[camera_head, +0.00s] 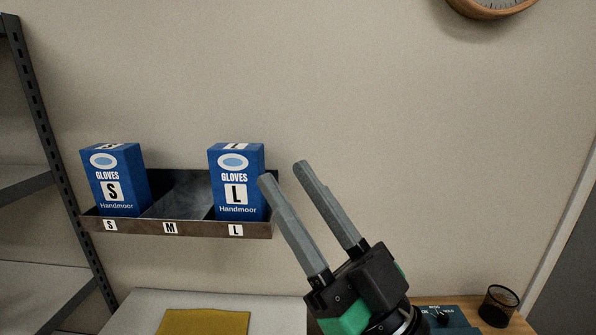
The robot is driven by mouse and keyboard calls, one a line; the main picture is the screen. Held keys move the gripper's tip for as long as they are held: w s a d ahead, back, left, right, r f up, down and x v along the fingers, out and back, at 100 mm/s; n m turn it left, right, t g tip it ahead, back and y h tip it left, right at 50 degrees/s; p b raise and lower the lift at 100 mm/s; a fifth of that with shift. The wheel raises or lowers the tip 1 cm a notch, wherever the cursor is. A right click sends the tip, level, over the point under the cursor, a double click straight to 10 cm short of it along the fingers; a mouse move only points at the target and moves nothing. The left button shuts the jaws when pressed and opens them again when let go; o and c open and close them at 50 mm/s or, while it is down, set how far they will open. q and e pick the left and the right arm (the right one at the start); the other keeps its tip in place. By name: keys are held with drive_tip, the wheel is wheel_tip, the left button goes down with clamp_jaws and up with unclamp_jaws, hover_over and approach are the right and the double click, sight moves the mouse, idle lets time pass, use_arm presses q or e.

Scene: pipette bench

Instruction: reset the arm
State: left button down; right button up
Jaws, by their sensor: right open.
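My right gripper (284,177) is in the camera_head view, right of the middle. Its two grey fingers point up and to the left, spread apart with nothing between them. The fingertips are just right of the glove rack, and one overlaps the edge of the L box in the picture. My left gripper is not in view.
A wall rack (180,229) has slots labelled S, M and L. A blue S glove box (125,190) and a blue L glove box (234,203) stand in it; the M slot is empty. Below are a yellow cloth (203,322) and a black mesh cup (498,305).

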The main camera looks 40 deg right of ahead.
drive_tip(key=shift+m+t+y, duration=0.3)
drive_tip(key=shift+t, duration=0.3)
drive_tip(key=r, duration=0.1)
drive_tip(key=s+a+r, duration=0.1)
drive_tip(key=r, duration=0.1)
drive_tip(key=s+a+r, duration=0.1)
drive_tip(key=r, duration=0.1)
drive_tip(key=shift+s, duration=0.15)
wheel_tip(320, 180, up, 40)
drive_tip(key=p, duration=4)
drive_tip(key=shift+f, duration=0.15)
drive_tip(key=shift+d, duration=0.1)
